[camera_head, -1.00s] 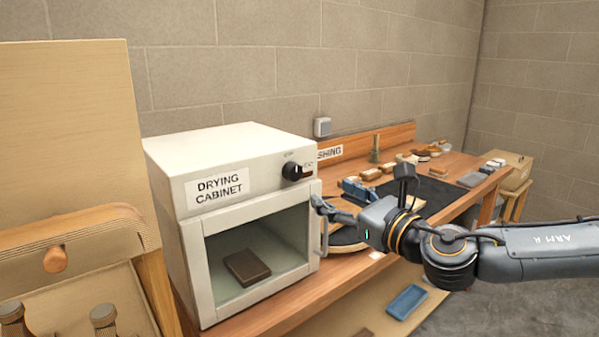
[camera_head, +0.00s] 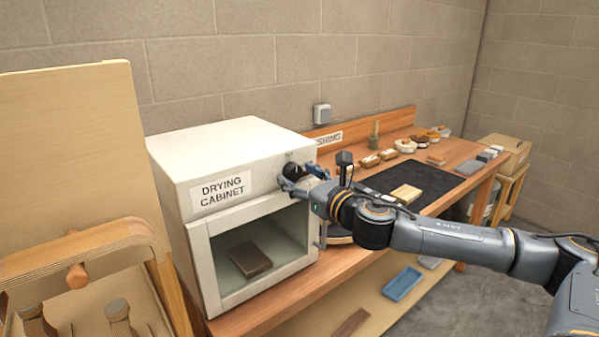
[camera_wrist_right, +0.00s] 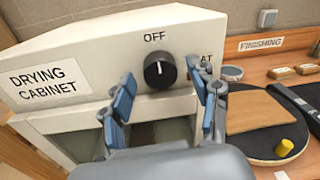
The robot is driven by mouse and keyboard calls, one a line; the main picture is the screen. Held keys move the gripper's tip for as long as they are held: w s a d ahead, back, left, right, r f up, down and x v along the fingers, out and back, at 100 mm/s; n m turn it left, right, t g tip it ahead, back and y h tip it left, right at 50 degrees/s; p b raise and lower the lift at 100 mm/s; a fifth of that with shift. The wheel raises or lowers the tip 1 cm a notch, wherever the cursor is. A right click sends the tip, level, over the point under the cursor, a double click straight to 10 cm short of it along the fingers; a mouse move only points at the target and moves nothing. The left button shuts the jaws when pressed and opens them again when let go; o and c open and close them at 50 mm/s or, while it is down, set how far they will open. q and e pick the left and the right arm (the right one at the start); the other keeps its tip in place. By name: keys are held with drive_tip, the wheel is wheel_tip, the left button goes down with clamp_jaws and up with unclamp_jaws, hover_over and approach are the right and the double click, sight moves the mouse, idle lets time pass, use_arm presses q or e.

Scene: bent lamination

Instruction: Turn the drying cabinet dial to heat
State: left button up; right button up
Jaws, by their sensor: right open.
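The white drying cabinet (camera_head: 235,143) stands at the left end of the bench, with a lettered label on its front. Its round black dial (camera_wrist_right: 160,72) sits at the upper right of the front panel and also shows in the head view (camera_head: 293,170). The dial's pale mark points up towards the word OFF. My left gripper is out of view.
A dark brown block (camera_head: 249,259) lies inside the cabinet behind its front window. A wooden rack (camera_head: 75,250) stands close on the left. The bench to the right holds a black mat (camera_head: 440,178) and several small items. A blue tray (camera_head: 402,284) lies on the lower shelf.

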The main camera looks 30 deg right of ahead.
drive_tip(key=c, duration=1.2)
drive_tip(key=shift+o, duration=0.2)
drive_tip(key=shift+m, duration=0.3)
drive_tip(key=m+p, duration=0.1)
drive_tip(key=m, duration=0.1)
drive_tip(key=shift+r+m, duration=0.1)
drive_tip(key=shift+m, duration=0.3)
drive_tip(key=m+p, duration=0.1)
drive_tip(key=m, duration=0.3)
drive_tip(key=shift+d+g, duration=0.1)
drive_tip(key=shift+g, duration=0.2)
drive_tip(key=m+y, duration=0.1)
drive_tip(key=m, duration=0.4)
drive_tip(key=shift+d+r+m, duration=0.1)
drive_tip(key=shift+m, duration=2.2)
